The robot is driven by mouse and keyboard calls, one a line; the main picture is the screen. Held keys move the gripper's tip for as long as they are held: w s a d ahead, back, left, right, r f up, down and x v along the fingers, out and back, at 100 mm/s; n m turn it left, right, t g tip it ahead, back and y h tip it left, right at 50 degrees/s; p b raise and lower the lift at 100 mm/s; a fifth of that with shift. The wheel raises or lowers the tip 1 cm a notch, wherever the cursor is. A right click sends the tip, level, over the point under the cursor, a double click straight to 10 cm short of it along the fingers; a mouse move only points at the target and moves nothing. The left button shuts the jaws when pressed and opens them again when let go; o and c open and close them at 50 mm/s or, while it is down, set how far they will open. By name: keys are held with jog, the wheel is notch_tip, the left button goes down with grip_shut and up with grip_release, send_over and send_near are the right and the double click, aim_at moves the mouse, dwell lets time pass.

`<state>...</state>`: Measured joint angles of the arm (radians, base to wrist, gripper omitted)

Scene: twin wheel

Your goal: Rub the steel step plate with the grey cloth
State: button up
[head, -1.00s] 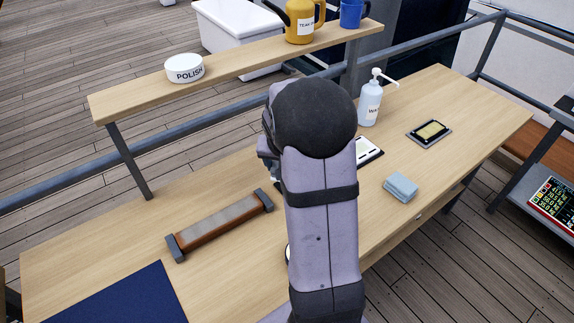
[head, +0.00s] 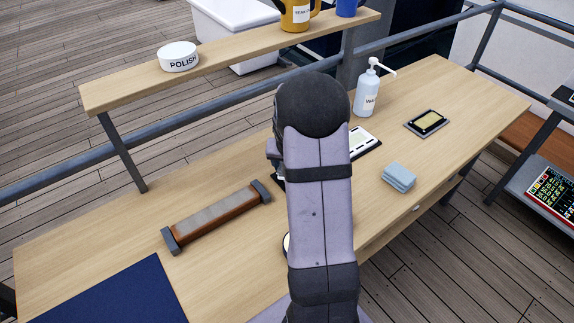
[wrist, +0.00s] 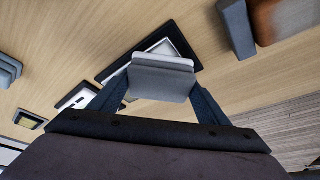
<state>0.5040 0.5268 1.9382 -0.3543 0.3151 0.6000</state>
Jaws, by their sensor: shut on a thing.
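The grey cloth (wrist: 160,82) is a folded pad seen in the wrist view. My gripper (wrist: 162,92) is shut on it, with one dark finger at each side. In the head view my arm hides the cloth and most of the gripper. The steel step plate (head: 214,213) is a long grey strip on a brown wooden base with dark grey end blocks, lying on the bench left of my arm. Part of its base and an end block show at upper right of the wrist view (wrist: 285,18). The cloth is apart from the plate.
A dark-rimmed tray (wrist: 190,40) lies beyond the held cloth in the wrist view. A folded blue-grey cloth (head: 398,177), a pump bottle (head: 367,95) and a yellow pad in a dark tray (head: 427,122) stand right of my arm. A navy mat (head: 115,295) lies front left. A shelf (head: 230,47) runs behind.

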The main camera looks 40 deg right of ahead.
jog(key=shift+s+d+r+p, duration=0.1)
jog(key=shift+d+p, duration=2.45)
jog(key=shift+d, duration=0.9)
jog(key=shift+d+p, duration=0.65)
jog(key=shift+d, duration=1.6)
jog(key=shift+a, duration=1.3)
jog(key=a+b, duration=0.2)
jog(key=a, duration=0.1)
jog(key=shift+f, duration=0.3)
jog(key=a+b, duration=0.7)
jog(key=a, duration=0.2)
jog(key=r+p, duration=0.2)
jog(key=r, duration=0.2)
jog(key=shift+a, duration=0.2)
jog(key=shift+r+p, duration=1.65)
jog(key=shift+r, duration=0.7)
jog(key=shift+o, duration=0.5)
